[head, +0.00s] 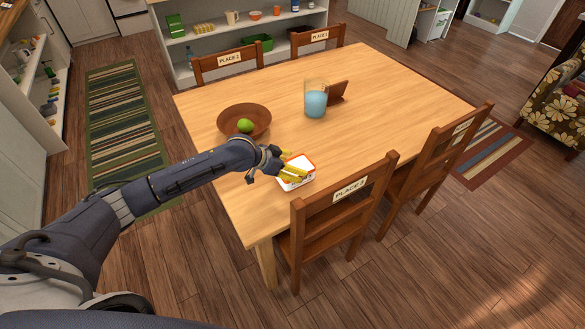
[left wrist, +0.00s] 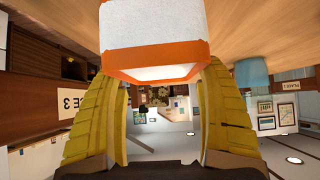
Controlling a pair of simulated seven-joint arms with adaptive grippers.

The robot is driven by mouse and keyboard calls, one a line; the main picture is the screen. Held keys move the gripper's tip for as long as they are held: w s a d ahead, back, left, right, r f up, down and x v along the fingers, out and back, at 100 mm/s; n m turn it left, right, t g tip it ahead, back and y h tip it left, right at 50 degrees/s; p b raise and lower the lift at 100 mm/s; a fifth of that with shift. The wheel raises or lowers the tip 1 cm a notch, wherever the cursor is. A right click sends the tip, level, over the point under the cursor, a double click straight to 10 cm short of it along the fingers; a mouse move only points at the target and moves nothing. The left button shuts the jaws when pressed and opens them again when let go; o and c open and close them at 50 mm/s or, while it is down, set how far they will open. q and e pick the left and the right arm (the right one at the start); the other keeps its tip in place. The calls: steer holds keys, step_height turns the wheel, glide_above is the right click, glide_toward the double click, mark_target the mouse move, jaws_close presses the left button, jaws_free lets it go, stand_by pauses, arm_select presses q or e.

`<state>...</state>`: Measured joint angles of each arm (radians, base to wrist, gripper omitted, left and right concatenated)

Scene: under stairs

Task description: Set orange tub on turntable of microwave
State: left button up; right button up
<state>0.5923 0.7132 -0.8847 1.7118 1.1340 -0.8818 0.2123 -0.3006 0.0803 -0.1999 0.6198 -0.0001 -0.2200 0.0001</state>
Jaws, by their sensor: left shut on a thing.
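The orange tub (head: 303,163) is a small white box with an orange rim, at the near edge of the wooden table in the head view. My left gripper (head: 290,163) has its yellow fingers shut on it. In the left wrist view the tub (left wrist: 155,30) shows large at the top, its orange rim between the two yellow fingers of the gripper (left wrist: 158,85). I cannot tell if the tub touches the tabletop. My right gripper is not in view. No microwave or turntable shows in either view.
The wooden table (head: 390,100) holds a brown bowl (head: 232,118) with a green fruit (head: 245,126), a glass of blue liquid (head: 316,100) and a brown stand (head: 338,91). Chairs surround it, one labelled PLACE 3 (head: 335,205) close to the tub. Open shelves (head: 185,68) stand behind.

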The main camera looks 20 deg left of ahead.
arm_select(q)
steer(key=shift+f, duration=0.45)
steer(key=shift+f, duration=0.15)
steer(key=o, duration=1.6)
steer(key=v, duration=1.2)
